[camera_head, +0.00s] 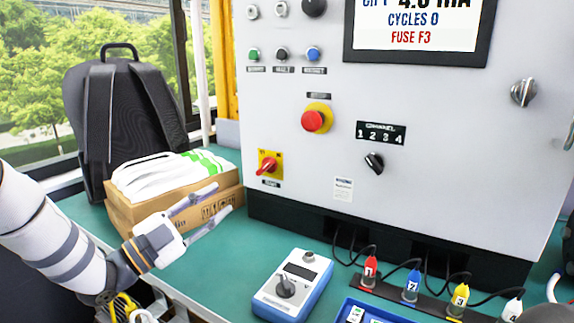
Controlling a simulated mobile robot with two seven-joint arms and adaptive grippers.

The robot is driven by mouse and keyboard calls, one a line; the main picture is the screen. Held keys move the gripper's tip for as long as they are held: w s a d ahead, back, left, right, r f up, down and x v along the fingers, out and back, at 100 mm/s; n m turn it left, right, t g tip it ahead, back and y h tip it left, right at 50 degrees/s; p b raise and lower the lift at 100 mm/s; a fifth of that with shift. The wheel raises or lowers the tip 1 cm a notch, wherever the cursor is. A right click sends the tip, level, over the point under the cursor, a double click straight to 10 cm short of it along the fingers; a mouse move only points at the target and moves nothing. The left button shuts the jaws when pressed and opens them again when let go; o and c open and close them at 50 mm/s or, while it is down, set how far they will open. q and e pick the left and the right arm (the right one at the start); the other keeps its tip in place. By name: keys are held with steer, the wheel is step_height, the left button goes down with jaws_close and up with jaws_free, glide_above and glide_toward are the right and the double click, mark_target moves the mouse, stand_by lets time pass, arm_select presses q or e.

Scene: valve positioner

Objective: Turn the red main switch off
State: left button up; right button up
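The red main switch (267,164) is a red rotary handle on a yellow plate, low on the left side of the grey cabinet front (440,190). Its handle is tilted, with one end toward the lower left. My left gripper (213,199) is open and empty, to the left of and below the switch, in front of the cardboard box. It is apart from the switch. My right gripper is not clearly in view; only a dark rounded shape shows at the lower right corner.
A red mushroom button (314,121) sits above and right of the switch. A cardboard box (222,196) with white cloths and a black backpack (105,120) stand left. A blue handheld device (294,287), a blue tray (372,311) and numbered coloured plugs (411,287) lie in front.

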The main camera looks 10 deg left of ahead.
mark_target(262, 169)
arm_select(q)
steer(key=x, duration=1.1)
steer(key=shift+w+d+r+b, duration=0.2)
steer(key=shift+w+b, duration=0.1)
steer(key=shift+b, duration=0.1)
steer(key=shift+a, duration=0.1)
jaws_close()
